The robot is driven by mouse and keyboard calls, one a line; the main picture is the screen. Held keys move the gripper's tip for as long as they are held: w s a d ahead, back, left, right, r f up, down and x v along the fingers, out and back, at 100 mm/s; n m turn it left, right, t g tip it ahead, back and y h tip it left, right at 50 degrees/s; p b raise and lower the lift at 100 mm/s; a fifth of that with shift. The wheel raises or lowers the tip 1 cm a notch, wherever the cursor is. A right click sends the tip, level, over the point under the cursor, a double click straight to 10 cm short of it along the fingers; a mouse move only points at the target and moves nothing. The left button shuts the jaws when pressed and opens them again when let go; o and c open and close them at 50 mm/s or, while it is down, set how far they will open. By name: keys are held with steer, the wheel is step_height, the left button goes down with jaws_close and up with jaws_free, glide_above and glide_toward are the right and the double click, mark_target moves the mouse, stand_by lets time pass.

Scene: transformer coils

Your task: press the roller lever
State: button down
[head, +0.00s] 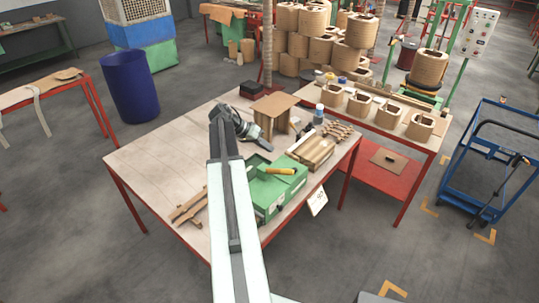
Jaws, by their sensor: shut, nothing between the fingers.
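I cannot make out a roller lever for certain in the head view; it may be too small to tell or hidden behind my arm. My gripper (266,145) is at the end of my arm, above the pale work table (160,155). It appears shut, with nothing seen in it. Its tips are just in front of a brown board stand (274,104) and behind a green box (265,194). I cannot tell whether the tips touch anything.
A yellow-handled tool (281,171) lies on the green box. A wooden block (314,152), a small bottle (319,110) and a black box (253,89) are nearby. Brown coil forms (361,103) stand on a second table behind.

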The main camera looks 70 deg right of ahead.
steer(key=b, duration=0.5)
glide_above(281, 172)
steer(key=w+d, duration=0.1)
steer(key=d, duration=0.1)
steer(key=f, duration=0.6)
steer(key=shift+w+a+f, duration=0.15)
steer(key=shift+a+f, duration=0.05)
steer(key=shift+f, duration=0.05)
steer(key=shift+s+a+f+b, duration=0.2)
steer(key=shift+a+f+b, duration=0.15)
steer(key=shift+f+b, duration=0.2)
steer(key=shift+s+a+f+b, duration=0.2)
steer(key=shift+a+f+b, duration=0.1)
steer(key=shift+f+b, duration=0.15)
steer(key=shift+s+a+f+b, duration=0.1)
steer(key=shift+s+f+b, duration=0.1)
steer(key=shift+b, duration=0.1)
